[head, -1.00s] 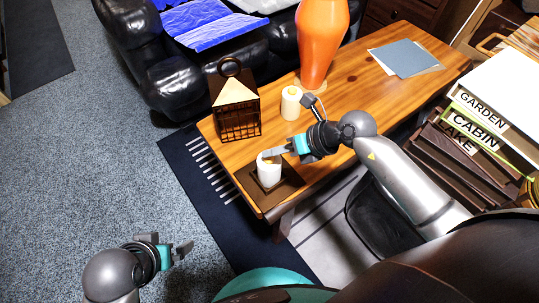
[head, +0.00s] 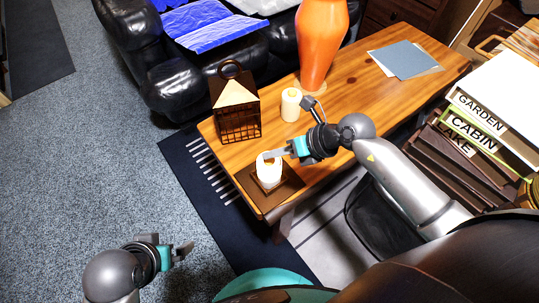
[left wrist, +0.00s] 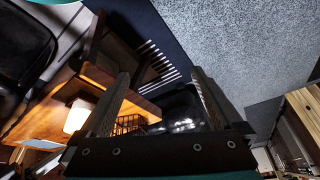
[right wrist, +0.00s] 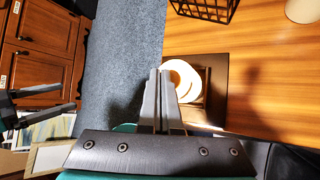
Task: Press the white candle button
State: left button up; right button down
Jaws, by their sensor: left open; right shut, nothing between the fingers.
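A white candle (head: 269,172) stands on a dark square plate (head: 286,188) at the table's near left corner. My right gripper (head: 266,155) is shut and empty, its fingertips at the candle's top edge. My left gripper (head: 187,249) is open and empty, low over the carpet, away from the table.
On the wooden table (head: 350,95) are a second white candle (head: 291,104), a dark lantern (head: 236,106), an orange vase (head: 320,45) and blue-grey papers (head: 404,58). A black sofa (head: 170,85) stands behind. Labelled crates (head: 465,135) stand at the right. Carpet at left is clear.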

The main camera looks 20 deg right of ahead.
aim_at(274, 161)
jog(key=shift+r+p, duration=0.5)
jog(key=shift+r, duration=0.15)
pick_arm(q)
jog(key=shift+r, duration=0.65)
pick_arm(e)
jog(key=shift+f, duration=0.1)
jog(key=shift+r+p, duration=0.7)
jog(key=shift+r, duration=0.05)
notch_tip(274, 161, up, 3)
jog(key=p, duration=0.3)
pick_arm(q)
jog(key=s+a+f+g+p, duration=0.1)
jog(key=s+f, duration=0.2)
jog(key=f, duration=0.5)
jog(key=s+a+f+g, duration=0.1)
jog(key=s+f, duration=0.2)
jog(key=f, duration=0.6)
jog(key=shift+a+p, duration=0.35)
jog(key=shift+p, duration=0.05)
pick_arm(e)
jog(key=shift+r, duration=0.75)
